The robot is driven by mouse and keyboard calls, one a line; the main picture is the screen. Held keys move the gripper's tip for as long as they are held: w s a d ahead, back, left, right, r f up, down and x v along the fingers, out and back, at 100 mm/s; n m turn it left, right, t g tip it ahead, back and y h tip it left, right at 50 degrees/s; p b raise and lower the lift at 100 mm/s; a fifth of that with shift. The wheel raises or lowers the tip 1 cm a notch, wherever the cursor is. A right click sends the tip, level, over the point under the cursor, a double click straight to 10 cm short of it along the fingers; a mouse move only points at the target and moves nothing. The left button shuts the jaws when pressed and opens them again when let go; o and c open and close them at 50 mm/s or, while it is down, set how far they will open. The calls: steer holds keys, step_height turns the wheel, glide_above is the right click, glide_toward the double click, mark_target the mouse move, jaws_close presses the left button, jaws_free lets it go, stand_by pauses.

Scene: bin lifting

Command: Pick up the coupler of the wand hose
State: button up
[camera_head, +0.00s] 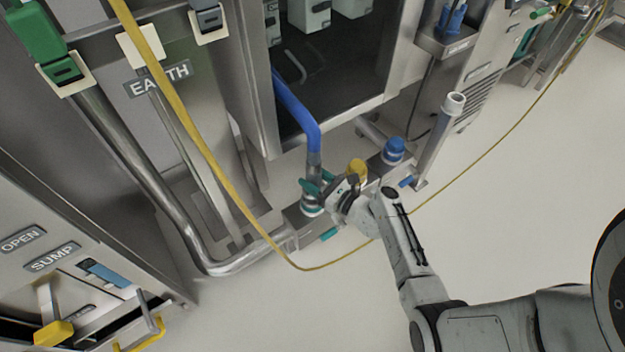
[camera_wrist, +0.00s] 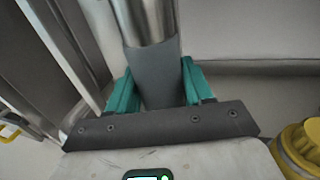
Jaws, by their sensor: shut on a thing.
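The blue wand hose (camera_head: 298,105) hangs down from the cabinet in the head view and ends in a grey coupler (camera_head: 314,164). My gripper (camera_head: 318,187) is at the coupler's lower part, with its teal fingers on either side. In the wrist view the fingers (camera_wrist: 155,88) are shut on the grey sleeve of the coupler (camera_wrist: 155,65), with a shiny metal part above it. The coupler stands roughly upright over the left end of the low metal block (camera_head: 298,222). I cannot tell whether its lower end touches the block.
A yellow cap (camera_head: 357,169) and a blue cap (camera_head: 394,147) stand to the right along the block. A pale upright tube (camera_head: 440,135) is beyond them. A yellow hose (camera_head: 190,128) crosses in front and runs along the floor.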

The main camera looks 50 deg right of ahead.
steer(key=s+d+r+p, duration=0.3)
steer(key=s+r+p, duration=0.4)
steer(key=s, duration=0.6)
step_height(320, 180, up, 2)
steer(key=shift+d+r, duration=0.15)
steer(key=shift+r, duration=0.05)
steer(key=shift+s, duration=0.1)
steer(key=w+a+r, duration=0.2)
steer(key=w+a, duration=1)
steer(key=w, duration=0.1)
steer(key=w+a+r, duration=0.2)
steer(key=w+a, duration=0.1)
steer(key=a, duration=0.4)
steer(key=w+a+r, duration=0.1)
steer(key=w+a, duration=0.2)
steer(key=a, duration=0.4)
steer(key=s+r+p, duration=0.4)
steer(key=r+p, duration=0.6)
steer(key=p, duration=0.2)
steer(key=s+r+p, duration=0.5)
steer(key=r+p, duration=0.6)
steer(key=p, duration=0.1)
steer(key=shift+a, duration=0.2)
